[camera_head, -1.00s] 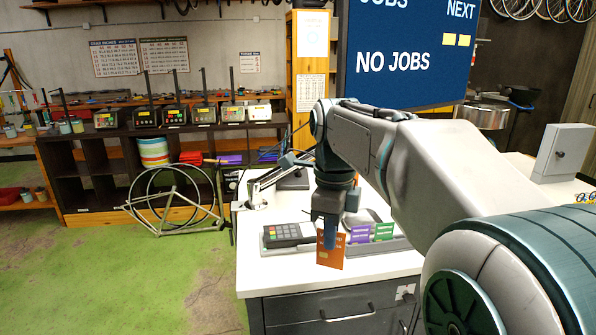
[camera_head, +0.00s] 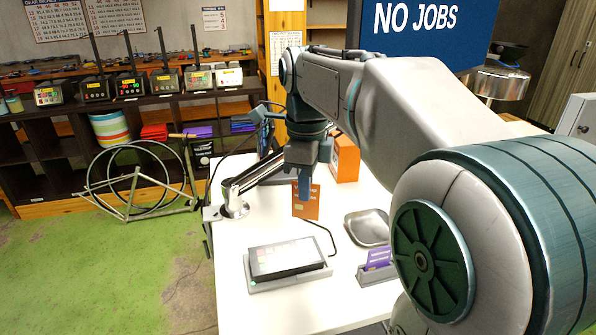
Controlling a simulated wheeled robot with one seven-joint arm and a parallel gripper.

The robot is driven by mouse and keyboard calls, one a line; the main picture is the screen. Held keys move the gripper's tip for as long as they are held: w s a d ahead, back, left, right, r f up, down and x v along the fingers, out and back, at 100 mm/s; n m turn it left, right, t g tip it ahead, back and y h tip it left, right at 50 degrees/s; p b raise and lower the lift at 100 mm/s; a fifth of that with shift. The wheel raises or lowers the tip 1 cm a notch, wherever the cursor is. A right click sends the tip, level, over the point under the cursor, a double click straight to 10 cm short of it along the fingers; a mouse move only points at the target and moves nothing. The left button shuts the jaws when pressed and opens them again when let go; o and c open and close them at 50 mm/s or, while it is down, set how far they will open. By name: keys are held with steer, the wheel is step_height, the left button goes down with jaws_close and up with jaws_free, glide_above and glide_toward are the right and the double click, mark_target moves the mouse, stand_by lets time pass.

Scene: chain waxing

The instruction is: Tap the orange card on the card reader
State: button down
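My gripper (camera_head: 304,182) points down above the white counter and is shut on the orange card (camera_head: 307,207), which hangs upright below the fingers. The card reader (camera_head: 287,260), a dark terminal on a grey base, lies on the counter near its left edge. In the picture the card is above the reader and slightly to its right, with a visible gap between them. Its exact height over the counter is hard to tell.
A grey card holder (camera_head: 375,275) with a purple card stands right of the reader, partly hidden by my arm. A metal dish (camera_head: 368,228) lies behind it. An orange box (camera_head: 345,158) and a clamp arm (camera_head: 236,200) stand farther back. A cable runs behind the reader.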

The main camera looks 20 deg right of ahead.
step_height(320, 180, down, 8)
steer(key=b, duration=0.6)
steer(key=shift+s+r+b, duration=0.15)
steer(key=shift+r+b, duration=0.05)
steer(key=shift+b, duration=0.15)
steer(key=shift+r, duration=0.1)
stand_by(0.7)
step_height(320, 180, up, 7)
steer(key=p, duration=0.6)
stand_by(0.4)
